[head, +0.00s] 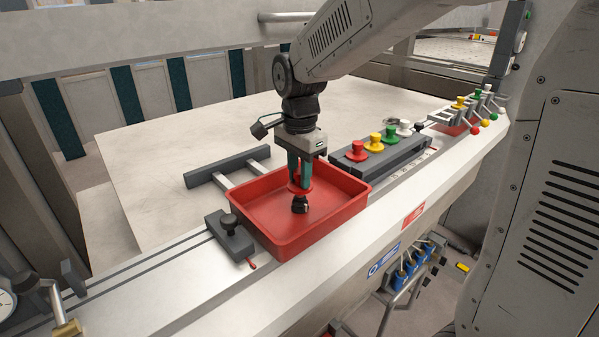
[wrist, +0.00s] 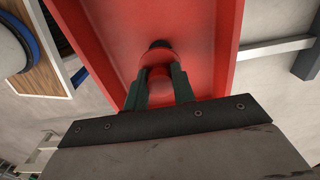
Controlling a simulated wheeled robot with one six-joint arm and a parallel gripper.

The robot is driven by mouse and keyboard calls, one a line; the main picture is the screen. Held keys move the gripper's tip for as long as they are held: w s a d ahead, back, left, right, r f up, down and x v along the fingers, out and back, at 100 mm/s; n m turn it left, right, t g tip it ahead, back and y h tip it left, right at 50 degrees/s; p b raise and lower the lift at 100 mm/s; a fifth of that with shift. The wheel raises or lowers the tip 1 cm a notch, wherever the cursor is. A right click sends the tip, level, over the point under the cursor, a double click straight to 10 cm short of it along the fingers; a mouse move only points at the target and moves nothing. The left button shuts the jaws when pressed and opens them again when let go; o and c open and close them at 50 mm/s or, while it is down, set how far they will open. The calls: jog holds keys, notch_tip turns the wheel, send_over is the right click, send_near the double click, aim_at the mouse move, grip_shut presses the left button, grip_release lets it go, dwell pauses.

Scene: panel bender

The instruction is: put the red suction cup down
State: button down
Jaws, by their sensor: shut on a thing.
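My gripper (head: 300,178) is shut on the red suction cup (head: 299,190), which hangs upright with its black end down. In the wrist view, the red suction cup (wrist: 158,60) sits between the two green fingers of my gripper (wrist: 159,82). The cup is inside the outline of the red tray (head: 290,247), over its floor. I cannot tell whether its black end touches the floor. The fingers hide part of the cup's upper body.
A dark rack (head: 382,160) with red, yellow, green and white cups stands right of the tray. A dark clamp block (head: 230,238) with a black knob sits close at the tray's left. The tray floor around the cup looks clear, and its raised walls surround it.

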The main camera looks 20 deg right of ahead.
jog(key=shift+f, duration=0.15)
jog(key=c, duration=1.2)
grip_release()
jog(key=shift+o, duration=0.2)
notch_tip(320, 180, up, 12)
jog(key=s+d+f+n, duration=0.1)
jog(key=s+n, duration=0.3)
jog(key=s, duration=0.4)
jog(key=s+d+f+n+t, duration=0.1)
jog(key=s+f+n, duration=0.3)
jog(key=s, duration=0.4)
jog(key=s+d+f+n, duration=0.2)
jog(key=s+n, duration=0.4)
jog(key=s, duration=0.3)
jog(key=shift+f, duration=0.25)
